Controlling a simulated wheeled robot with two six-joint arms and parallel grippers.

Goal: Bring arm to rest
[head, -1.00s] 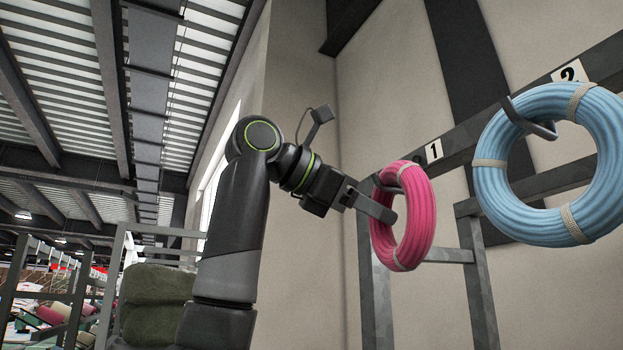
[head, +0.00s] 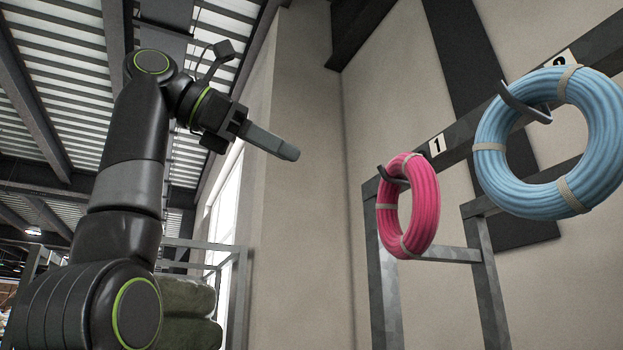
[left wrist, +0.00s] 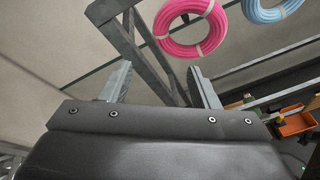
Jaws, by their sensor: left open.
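My left gripper (head: 285,150) is raised in the left half of the head view, empty and well clear of the coils. In the left wrist view its two fingers (left wrist: 162,88) stand apart with nothing between them. A pink coil (head: 434,205) with pale bands hangs on the hook by the label 1, to the right of the gripper. It also shows in the left wrist view (left wrist: 212,32), beyond the fingers. My right gripper is in neither view.
A blue coil (head: 488,165) hangs on the hook by label 2 at the right. A grey metal rack (head: 383,290) carries the hooks in front of the wall. Green rolled material (head: 188,305) sits behind my arm. An orange bin (left wrist: 296,124) shows in the left wrist view.

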